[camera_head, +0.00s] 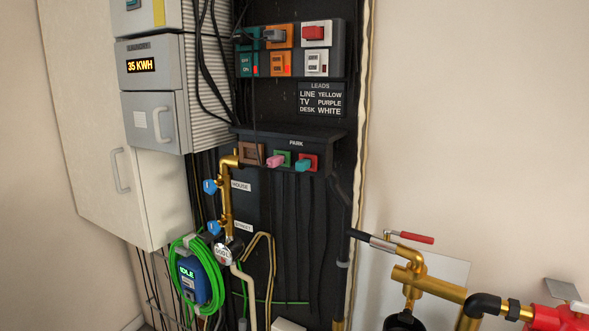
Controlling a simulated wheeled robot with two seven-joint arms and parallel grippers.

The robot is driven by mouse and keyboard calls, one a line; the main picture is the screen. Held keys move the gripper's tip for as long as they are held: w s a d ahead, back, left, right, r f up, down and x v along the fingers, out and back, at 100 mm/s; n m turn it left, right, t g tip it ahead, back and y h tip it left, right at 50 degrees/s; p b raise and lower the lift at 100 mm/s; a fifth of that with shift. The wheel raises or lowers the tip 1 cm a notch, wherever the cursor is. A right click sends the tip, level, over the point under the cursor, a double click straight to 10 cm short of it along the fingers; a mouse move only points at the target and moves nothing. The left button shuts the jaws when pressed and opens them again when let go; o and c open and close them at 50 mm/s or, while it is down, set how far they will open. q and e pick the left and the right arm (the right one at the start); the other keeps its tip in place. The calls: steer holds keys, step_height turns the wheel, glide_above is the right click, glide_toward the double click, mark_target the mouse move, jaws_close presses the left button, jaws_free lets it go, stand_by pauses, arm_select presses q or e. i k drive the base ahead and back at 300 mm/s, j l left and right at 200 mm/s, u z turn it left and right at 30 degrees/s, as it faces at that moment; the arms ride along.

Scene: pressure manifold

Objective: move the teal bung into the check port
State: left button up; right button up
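A small teal plug-like piece (303,165) sits at the red socket (313,160) on the right of the PARK shelf; it looks like the teal bung. A pink piece (275,161) sits beside it at the green socket (284,157). The brown socket (251,154) on the left looks empty. No label marks a check port, and I cannot tell which opening it is. A brass manifold (432,285) with a red-handled valve (417,238) stands at lower right. Neither of my grippers is in view.
Brass pipe (226,205) with blue valves and a round gauge (228,252) runs below the shelf's left end. A coiled green cable (187,252) hangs at lower left. Upper sockets (290,48) carry plugs and dark leads. Grey cabinets (157,123) stand left; bare wall lies right.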

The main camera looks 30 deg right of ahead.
mark_target(303, 164)
steer(key=z, duration=1.05)
